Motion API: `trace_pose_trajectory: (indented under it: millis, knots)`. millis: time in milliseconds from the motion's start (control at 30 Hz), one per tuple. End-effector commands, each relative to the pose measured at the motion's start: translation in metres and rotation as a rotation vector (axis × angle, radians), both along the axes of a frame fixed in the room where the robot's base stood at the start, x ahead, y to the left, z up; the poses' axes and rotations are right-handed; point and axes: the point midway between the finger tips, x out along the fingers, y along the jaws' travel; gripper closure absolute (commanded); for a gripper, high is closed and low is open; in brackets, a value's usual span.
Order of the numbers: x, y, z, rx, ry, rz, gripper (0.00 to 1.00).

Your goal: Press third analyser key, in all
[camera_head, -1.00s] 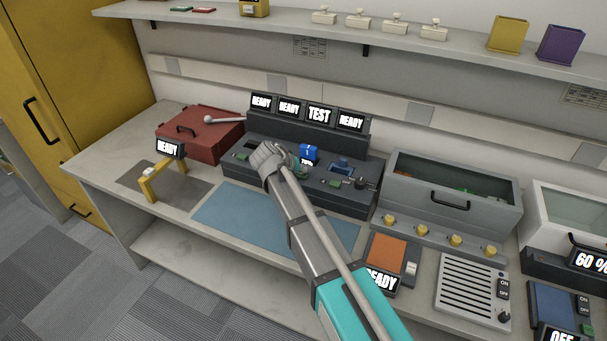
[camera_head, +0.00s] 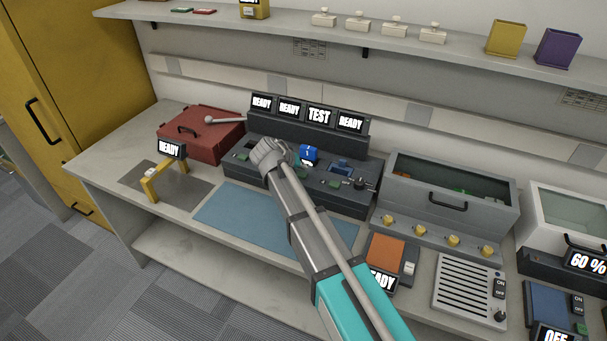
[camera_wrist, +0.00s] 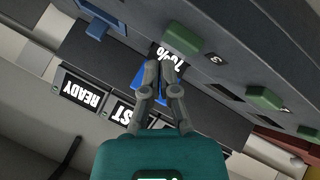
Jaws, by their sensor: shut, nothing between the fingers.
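The analyser (camera_head: 262,130) is a dark unit at the back of the bench with displays on top. Its third display reads TEST (camera_head: 319,116); the others read READY. More green keys (camera_wrist: 265,97) lie to the right in that view. In the head view my wrist and arm cover part of the analyser's front.
A red box (camera_head: 200,140) stands left of the analyser, a grey glass-topped case (camera_head: 450,190) right of it. A blue mat (camera_head: 225,210) lies in front, under my arm. A yellow stand (camera_head: 150,190) is at the left. A shelf (camera_head: 290,22) runs above.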

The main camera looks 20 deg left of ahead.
Motion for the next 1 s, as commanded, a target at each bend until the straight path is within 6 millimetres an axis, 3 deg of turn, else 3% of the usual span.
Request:
trace_pose_trajectory:
  millis: [600,1000]
  knots:
    - [0.0,0.0,0.045,0.0,0.0,0.0,1.0]
    - [0.0,0.0,0.048,0.0,0.0,0.0,1.0]
